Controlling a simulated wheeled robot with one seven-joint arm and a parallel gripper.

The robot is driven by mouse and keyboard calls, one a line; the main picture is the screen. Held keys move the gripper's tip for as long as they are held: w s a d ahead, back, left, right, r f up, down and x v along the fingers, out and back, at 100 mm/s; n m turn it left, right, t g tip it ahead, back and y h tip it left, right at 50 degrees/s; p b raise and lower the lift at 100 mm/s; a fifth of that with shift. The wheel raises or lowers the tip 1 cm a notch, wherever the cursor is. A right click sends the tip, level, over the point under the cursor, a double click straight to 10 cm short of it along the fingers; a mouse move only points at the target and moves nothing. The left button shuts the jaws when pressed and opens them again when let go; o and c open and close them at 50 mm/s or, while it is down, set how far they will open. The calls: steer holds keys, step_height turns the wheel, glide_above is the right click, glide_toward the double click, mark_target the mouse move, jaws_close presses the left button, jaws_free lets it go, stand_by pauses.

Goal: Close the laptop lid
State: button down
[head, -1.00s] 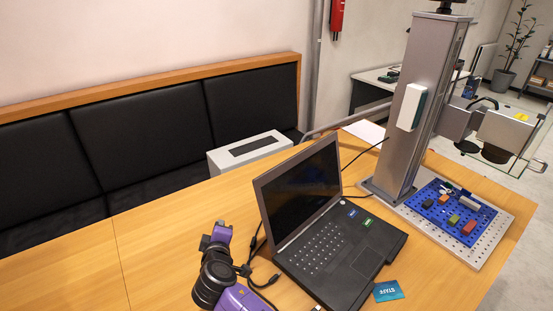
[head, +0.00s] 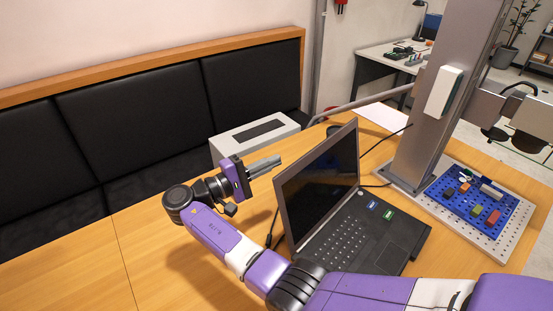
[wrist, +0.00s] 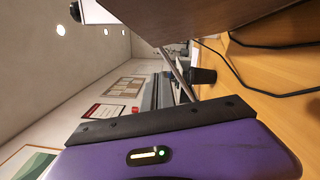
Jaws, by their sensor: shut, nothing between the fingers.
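The black laptop (head: 365,235) stands open on the wooden table, its keyboard facing up. Its lid (head: 318,180) is raised and leans back, with a dark screen. My gripper (head: 278,160) is shut and empty, left of the lid near its upper left edge, apart from it in the head view. My purple arm hides the front left part of the laptop base. In the wrist view a large brown-grey panel (wrist: 190,18), which seems to be the back of the lid, fills the upper part. The fingertips do not show there.
A grey box (head: 255,135) stands behind the gripper by the black bench. A metal column (head: 430,120) with a perforated plate and blue pegboard (head: 480,205) stands right of the laptop. Cables run behind the laptop. The table's left part (head: 60,260) is clear.

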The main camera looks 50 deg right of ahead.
mark_target(307, 155)
steer(key=shift+s+d+r+p, duration=0.25)
steer(key=shift+s+d+p, duration=0.4)
steer(key=shift+s+d, duration=0.5)
steer(key=shift+s+d+r+p, duration=0.2)
steer(key=shift+s+d+p, duration=0.5)
steer(key=shift+s+d, duration=0.4)
steer(key=shift+s+d+r+p, duration=0.25)
steer(key=shift+s+d+p, duration=0.55)
steer(key=shift+d, duration=0.55)
steer(key=shift+s, duration=0.1)
